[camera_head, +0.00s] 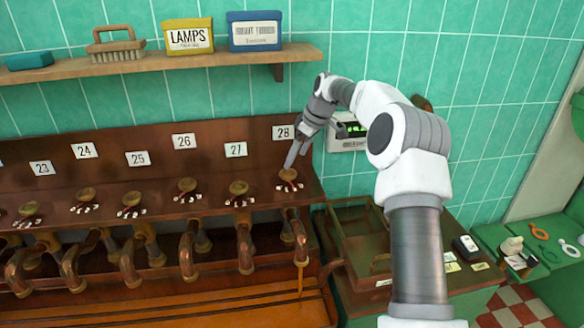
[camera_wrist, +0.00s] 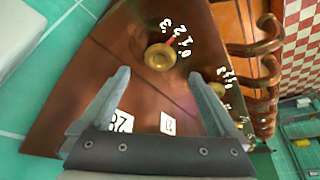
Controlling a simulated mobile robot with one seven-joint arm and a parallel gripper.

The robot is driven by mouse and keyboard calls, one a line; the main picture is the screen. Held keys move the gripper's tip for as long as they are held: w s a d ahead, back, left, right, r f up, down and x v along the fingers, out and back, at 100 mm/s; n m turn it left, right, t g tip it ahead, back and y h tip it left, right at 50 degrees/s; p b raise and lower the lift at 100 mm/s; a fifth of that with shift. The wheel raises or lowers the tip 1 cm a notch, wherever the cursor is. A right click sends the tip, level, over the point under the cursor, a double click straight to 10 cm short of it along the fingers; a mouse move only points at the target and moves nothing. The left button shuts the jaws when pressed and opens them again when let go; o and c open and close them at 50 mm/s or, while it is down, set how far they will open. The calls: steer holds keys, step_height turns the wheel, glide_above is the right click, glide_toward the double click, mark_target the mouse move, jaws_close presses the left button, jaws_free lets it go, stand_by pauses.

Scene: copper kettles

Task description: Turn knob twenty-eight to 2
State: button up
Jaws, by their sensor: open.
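Knob twenty-eight (camera_head: 288,175) is a round brass knob on the brown wooden panel, below the white label 28 (camera_head: 283,132). In the wrist view the knob (camera_wrist: 159,57) shows whole, with white digits 0 to 3 around one side. A red mark by the knob points toward the digits around 1 and 2; I cannot tell exactly which. My gripper (camera_head: 290,164) is over the knob in the head view. In the wrist view my gripper (camera_wrist: 159,75) is open, its fingers apart and empty, with the knob showing beyond and between the fingertips. Contact is not visible.
Knob twenty-seven (camera_head: 238,188) and several similar knobs line the panel to the left, above copper pipes (camera_head: 245,250). A shelf (camera_head: 160,62) with a brush and tins hangs above. A white box with a green display (camera_head: 347,132) is on the wall right of the panel.

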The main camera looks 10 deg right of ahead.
steer(key=v, duration=1.1)
steer(key=shift+s, duration=0.1)
steer(key=shift+a+r, duration=0.1)
steer(key=s+a+r+m+t+h, duration=0.1)
steer(key=s+a+r+m+h, duration=0.2)
steer(key=s, duration=0.7)
steer(key=s+a+r+m, duration=0.1)
steer(key=s+a+r, duration=0.3)
steer(key=s, duration=0.6)
steer(key=s+d+f+m+t, duration=0.1)
steer(key=s+f+m, duration=0.2)
steer(key=s, duration=0.8)
steer(key=s+d+f+m, duration=0.1)
steer(key=s+f, duration=0.4)
steer(key=s, duration=0.6)
steer(key=shift+s+m+t, duration=0.35)
steer(key=shift+m+t, duration=0.05)
steer(key=shift+m, duration=0.5)
steer(key=shift+d+f, duration=0.1)
